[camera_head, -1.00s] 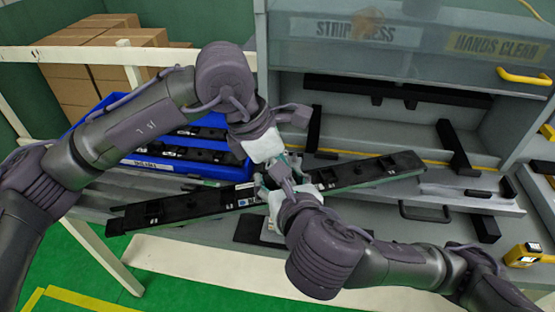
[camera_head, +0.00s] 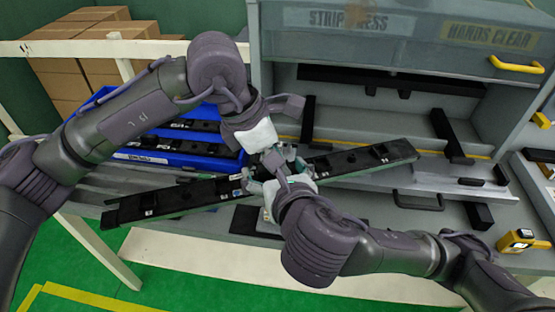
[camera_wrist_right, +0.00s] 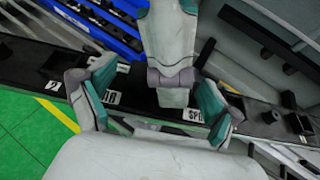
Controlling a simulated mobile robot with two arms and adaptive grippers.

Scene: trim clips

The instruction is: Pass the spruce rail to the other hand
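The spruce rail (camera_head: 165,199) is a long black rail with small blocks and white labels, held above the bench and slanting up to the right. My left gripper (camera_head: 275,162) is shut on its middle from above. My right gripper (camera_head: 283,181) is at the same stretch from the front. In the right wrist view, its two teal-padded fingers (camera_wrist_right: 155,112) stand wide apart along the rail (camera_wrist_right: 35,68), with the left gripper's fingers (camera_wrist_right: 170,75) between them. A label partly reading "SPR" shows beside the right finger. The exact finger contact is partly hidden.
A blue bin (camera_head: 180,160) with dark rails stands behind the left arm. A grey press station (camera_head: 375,130) with black blocks and a yellow handle (camera_head: 516,65) fills the right back. A yellow device (camera_head: 522,241) lies far right. Cardboard boxes (camera_head: 85,60) are stacked back left.

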